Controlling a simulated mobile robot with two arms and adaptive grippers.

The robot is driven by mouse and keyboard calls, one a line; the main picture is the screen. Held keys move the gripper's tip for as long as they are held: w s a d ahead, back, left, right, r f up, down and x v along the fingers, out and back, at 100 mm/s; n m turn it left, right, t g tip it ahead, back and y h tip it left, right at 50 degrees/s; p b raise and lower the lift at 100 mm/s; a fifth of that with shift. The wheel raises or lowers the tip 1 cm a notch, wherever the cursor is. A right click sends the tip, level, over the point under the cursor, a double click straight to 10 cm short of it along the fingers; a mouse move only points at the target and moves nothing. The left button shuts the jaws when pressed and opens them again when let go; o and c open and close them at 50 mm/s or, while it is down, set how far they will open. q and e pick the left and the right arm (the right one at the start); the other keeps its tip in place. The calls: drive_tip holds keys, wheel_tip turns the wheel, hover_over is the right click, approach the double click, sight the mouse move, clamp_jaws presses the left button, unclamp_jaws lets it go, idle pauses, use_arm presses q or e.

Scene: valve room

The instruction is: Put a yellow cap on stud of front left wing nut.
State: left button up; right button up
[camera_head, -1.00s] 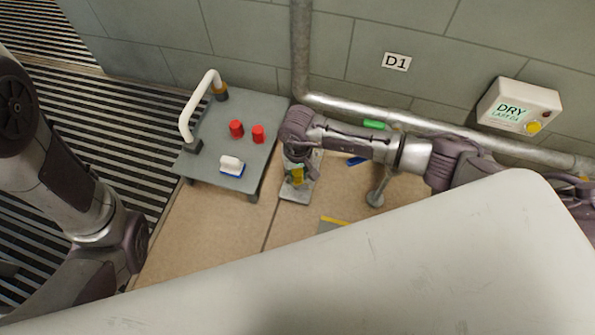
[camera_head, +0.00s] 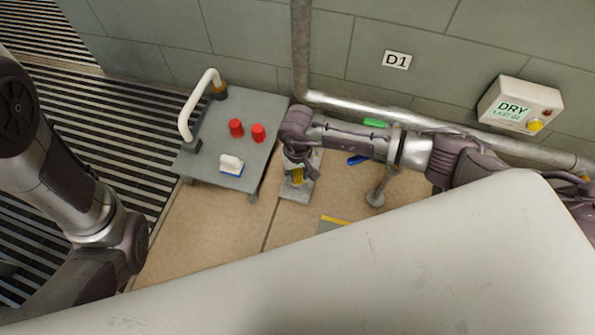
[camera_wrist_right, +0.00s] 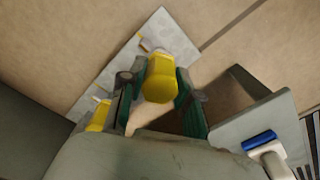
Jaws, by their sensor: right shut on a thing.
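My right gripper (camera_wrist_right: 155,95) is shut on a yellow cap (camera_wrist_right: 160,78), which stands between its two fingers in the right wrist view. In the head view the right gripper (camera_head: 300,172) points down over a pale grey plate (camera_head: 293,194) on the floor, partly hidden by the hand. The plate also shows in the right wrist view (camera_wrist_right: 165,30). Another yellow piece (camera_wrist_right: 99,116) is at the plate's left side, partly behind a finger. The front left wing nut and its stud cannot be made out. Only links of my left arm show; its gripper is out of view.
A grey cart (camera_head: 215,125) with a white handle (camera_head: 191,105) carries two red cylinders (camera_head: 236,128) and a white-and-blue brush-like item (camera_head: 231,165). A pipe (camera_head: 440,125) runs along the wall. A green-handled valve (camera_head: 375,123) and a blue handle (camera_head: 357,160) are near my right forearm.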

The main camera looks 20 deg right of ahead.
idle(0.3)
drive_tip(key=o, duration=1)
drive_tip(key=o, duration=0.5)
